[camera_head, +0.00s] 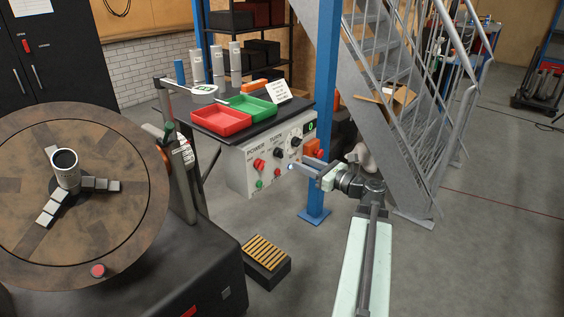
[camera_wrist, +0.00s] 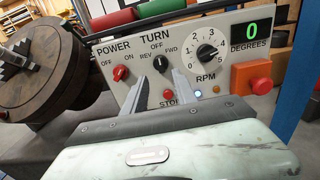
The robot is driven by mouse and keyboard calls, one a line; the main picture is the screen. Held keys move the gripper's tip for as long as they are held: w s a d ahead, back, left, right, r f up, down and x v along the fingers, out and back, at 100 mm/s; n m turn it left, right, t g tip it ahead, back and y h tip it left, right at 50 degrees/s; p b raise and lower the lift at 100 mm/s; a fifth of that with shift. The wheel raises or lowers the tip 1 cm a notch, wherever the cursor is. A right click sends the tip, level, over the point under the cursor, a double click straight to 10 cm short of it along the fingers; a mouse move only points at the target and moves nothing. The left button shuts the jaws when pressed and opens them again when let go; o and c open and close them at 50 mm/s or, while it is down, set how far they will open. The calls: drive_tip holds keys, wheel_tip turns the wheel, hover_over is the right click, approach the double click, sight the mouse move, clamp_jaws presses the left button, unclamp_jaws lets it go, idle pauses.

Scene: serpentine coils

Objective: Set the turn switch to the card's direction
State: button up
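The turn switch is a small black knob (camera_wrist: 160,63) on the grey control panel, under the labels REV, OFF and FWD; I cannot tell which way it points. It also shows as a dark knob in the head view (camera_head: 277,153). The white card (camera_head: 278,91) stands behind the trays on the bench, and its writing is too small to read. My gripper (camera_wrist: 161,77) is open and empty, its fingertips on either side of and just below the turn switch in the wrist view. In the head view my gripper (camera_head: 298,163) is in front of the panel's right part.
The panel holds a red power knob (camera_wrist: 120,72), an RPM dial (camera_wrist: 207,53), a display reading 0 (camera_wrist: 251,31), a red stop button (camera_wrist: 168,94) and an orange box with a red button (camera_wrist: 260,85). A blue post (camera_head: 325,110) stands close to my arm.

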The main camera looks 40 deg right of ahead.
sight(282, 154)
drive_tip(key=x, duration=0.8)
drive_tip(key=shift+s+d, duration=0.1)
clamp_jaws()
